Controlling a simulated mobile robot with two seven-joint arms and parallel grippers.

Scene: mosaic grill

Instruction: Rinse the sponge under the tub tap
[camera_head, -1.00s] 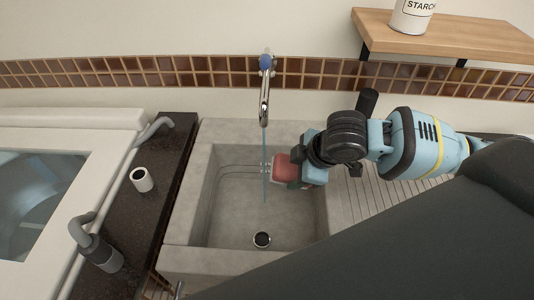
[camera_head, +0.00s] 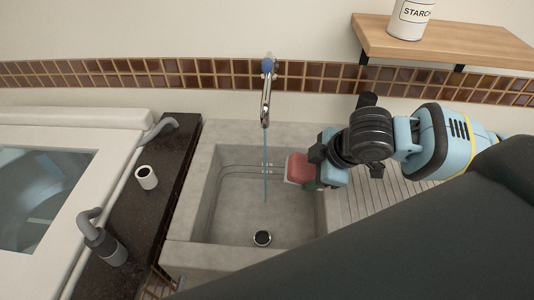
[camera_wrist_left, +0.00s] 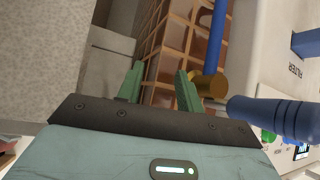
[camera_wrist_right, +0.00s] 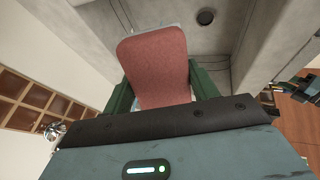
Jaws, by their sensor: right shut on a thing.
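The red-pink sponge (camera_head: 299,167) is in my right gripper (camera_head: 312,175), over the right side of the grey stone tub (camera_head: 225,215). In the right wrist view the sponge (camera_wrist_right: 158,65) sits between the green fingers of the right gripper (camera_wrist_right: 160,85). The tap (camera_head: 266,92) stands at the back of the tub, and a thin blue water stream (camera_head: 265,165) falls from it. The sponge is just right of the stream, with a small gap in the head view. My left gripper (camera_wrist_left: 158,84) shows in the left wrist view, fingers apart and empty.
The drain (camera_head: 262,238) is at the tub's front. A ribbed drainboard (camera_head: 365,205) lies right of it. A wooden shelf (camera_head: 450,45) with a STARCH container (camera_head: 410,18) hangs at upper right.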

